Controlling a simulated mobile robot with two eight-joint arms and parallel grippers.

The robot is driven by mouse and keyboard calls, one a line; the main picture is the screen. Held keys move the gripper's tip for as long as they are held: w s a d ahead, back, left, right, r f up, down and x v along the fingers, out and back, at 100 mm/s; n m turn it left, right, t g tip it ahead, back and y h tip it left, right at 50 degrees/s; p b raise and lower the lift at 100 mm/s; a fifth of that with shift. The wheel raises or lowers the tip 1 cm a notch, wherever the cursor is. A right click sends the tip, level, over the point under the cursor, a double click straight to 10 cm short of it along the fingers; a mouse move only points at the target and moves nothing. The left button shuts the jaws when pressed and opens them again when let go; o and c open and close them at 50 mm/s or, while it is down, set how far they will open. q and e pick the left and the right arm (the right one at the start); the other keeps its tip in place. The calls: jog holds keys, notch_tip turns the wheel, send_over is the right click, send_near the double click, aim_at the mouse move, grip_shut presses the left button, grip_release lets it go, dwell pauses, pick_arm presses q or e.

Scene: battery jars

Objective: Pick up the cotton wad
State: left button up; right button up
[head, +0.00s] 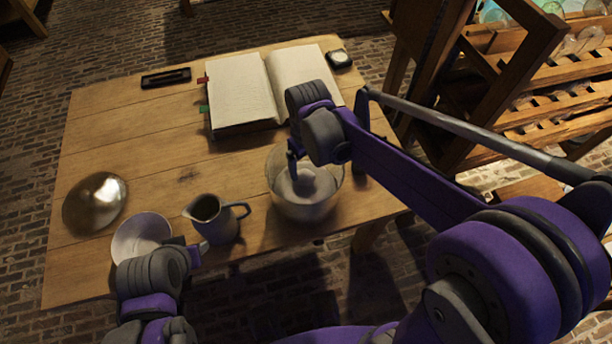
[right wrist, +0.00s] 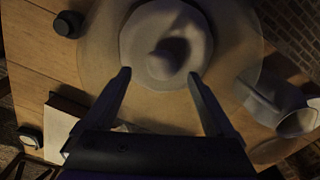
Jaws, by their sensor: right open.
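A clear glass bowl (head: 335,178) stands near the front right of the table, with pale, rounded contents inside. In the right wrist view the bowl (right wrist: 100,40) shows from above, holding a white round shape with a soft pale lump (right wrist: 172,50), which looks like the cotton wad; shadow blurs its outline. My right gripper (head: 293,168) is over the bowl. In the right wrist view its fingers (right wrist: 159,75) are apart with nothing between them, and the lump lies just beyond the tips. My left gripper (head: 196,254) is low at the front edge by the white bowl; its jaws are unclear.
A dark jug (head: 215,220) stands left of the glass bowl, with a white bowl (head: 140,238) and a shiny metal dome (head: 95,202) farther left. An open book (head: 240,92), a dark pen tray (head: 166,77) and a small dial (head: 339,59) lie behind. The left table middle is clear.

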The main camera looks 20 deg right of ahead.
aim_at(305, 174)
jog(key=f, duration=0.5)
jog(key=shift+w+a+f, duration=0.15)
jog(key=shift+a, duration=0.05)
grip_shut()
dwell(0.3)
notch_tip(305, 174, up, 10)
jog(key=shift+r+p, duration=0.1)
jog(key=shift+p, duration=0.2)
